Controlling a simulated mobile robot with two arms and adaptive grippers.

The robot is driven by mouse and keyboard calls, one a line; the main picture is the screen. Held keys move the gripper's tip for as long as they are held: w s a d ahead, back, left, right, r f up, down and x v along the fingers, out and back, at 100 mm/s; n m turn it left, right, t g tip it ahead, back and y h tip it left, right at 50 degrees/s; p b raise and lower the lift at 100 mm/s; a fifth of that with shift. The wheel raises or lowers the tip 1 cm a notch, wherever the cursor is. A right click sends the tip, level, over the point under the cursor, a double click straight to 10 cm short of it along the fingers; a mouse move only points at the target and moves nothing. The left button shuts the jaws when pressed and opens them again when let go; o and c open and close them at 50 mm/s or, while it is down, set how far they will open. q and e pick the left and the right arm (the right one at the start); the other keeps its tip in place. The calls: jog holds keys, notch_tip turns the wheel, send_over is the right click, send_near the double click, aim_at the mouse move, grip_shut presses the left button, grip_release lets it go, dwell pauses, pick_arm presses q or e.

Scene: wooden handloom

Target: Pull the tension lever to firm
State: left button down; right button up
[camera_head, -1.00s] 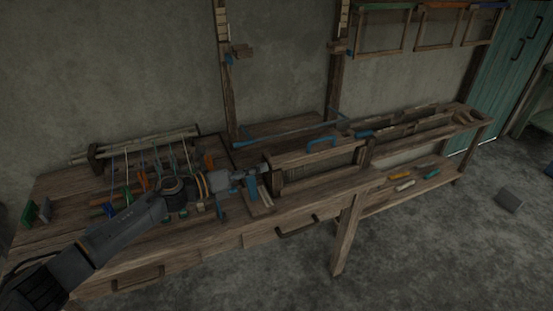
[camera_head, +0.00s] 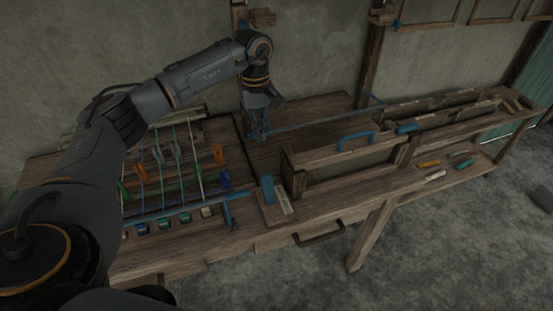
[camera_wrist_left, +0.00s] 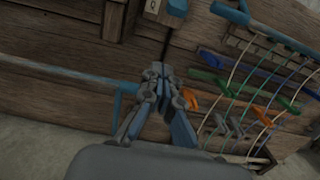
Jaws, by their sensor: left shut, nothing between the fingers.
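The tension lever appears to be the short blue handle (camera_head: 268,188) on a wooden block, beside a pale marked plate (camera_head: 284,203) at the middle of the bench. In the left wrist view the blue handle (camera_wrist_left: 178,6) and the plate (camera_wrist_left: 152,7) show partly at the top edge. My left gripper (camera_head: 258,136) points down at the back of the bench, beyond the lever and apart from it. Its fingertips (camera_wrist_left: 158,68) are close together and hold nothing. It is close to the end of a long blue rod (camera_head: 320,125). My right gripper is not in view.
Coloured clips and stretched threads (camera_head: 170,165) lie left of the lever, with a blue bar (camera_head: 180,205) in front of them. A wooden frame with a blue handle (camera_head: 356,140) stands to the right. Bare boards (camera_head: 300,130) lie behind it.

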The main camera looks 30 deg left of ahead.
pick_arm(q)
jog(key=shift+s, duration=0.1)
jog(key=p, duration=0.5)
send_over(268, 191)
jog(key=w+a, duration=0.3)
jog(key=w, duration=0.1)
notch_tip(268, 191, down, 8)
jog(key=shift+s+f, duration=0.1)
jog(key=shift+s, duration=0.05)
jog(key=shift+f, duration=0.1)
